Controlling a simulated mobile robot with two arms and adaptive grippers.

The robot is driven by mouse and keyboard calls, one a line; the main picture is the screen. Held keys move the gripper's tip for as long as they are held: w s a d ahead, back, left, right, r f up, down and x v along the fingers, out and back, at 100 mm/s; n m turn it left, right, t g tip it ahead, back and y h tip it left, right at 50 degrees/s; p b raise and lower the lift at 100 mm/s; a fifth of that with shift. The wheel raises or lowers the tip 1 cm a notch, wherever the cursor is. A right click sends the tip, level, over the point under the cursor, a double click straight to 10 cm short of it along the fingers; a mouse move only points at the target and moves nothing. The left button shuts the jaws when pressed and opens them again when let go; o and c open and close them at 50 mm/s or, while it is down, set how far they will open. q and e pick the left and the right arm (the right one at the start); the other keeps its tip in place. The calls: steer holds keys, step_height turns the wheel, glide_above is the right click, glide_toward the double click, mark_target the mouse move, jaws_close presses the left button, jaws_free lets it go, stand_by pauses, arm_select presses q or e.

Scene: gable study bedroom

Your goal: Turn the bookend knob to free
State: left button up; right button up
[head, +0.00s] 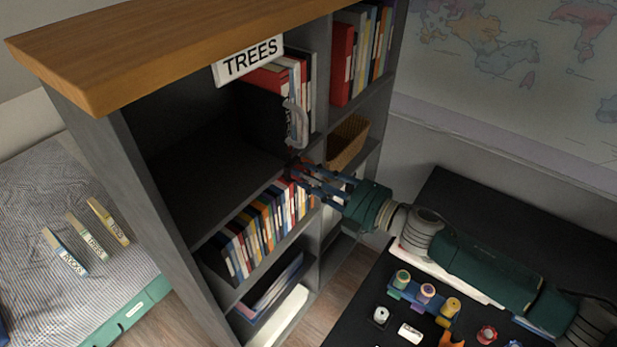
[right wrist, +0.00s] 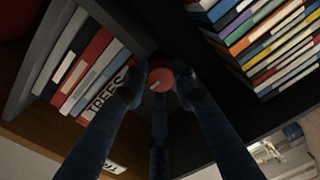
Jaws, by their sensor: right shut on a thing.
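The red bookend knob (right wrist: 161,75) shows in the right wrist view, with a short pale mark on its face. My right gripper (right wrist: 160,92) is shut on it, with dark blue fingers around its rim. In the head view my right gripper (head: 294,177) reaches from the right to the shelf's open front, and the fingers mostly hide the knob. A curved grey handle (head: 295,124) stands just above the fingers, in front of a dark upright panel (head: 262,118), beside red and white books. I cannot read which setting the mark points to. My left gripper is not in view.
The grey bookcase (head: 85,140) has a wooden top and a TREES sign (head: 249,60). A row of books (head: 258,232) fills the shelf below. A wicker basket (head: 347,142) sits one bay right. A black desk (head: 462,210) holds small items.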

steer(key=shift+f+n, duration=0.1)
steer(key=shift+n, duration=0.4)
steer(key=o, duration=1.2)
steer(key=shift+c, duration=0.2)
steer(key=shift+d, duration=0.1)
steer(key=v, duration=1.2)
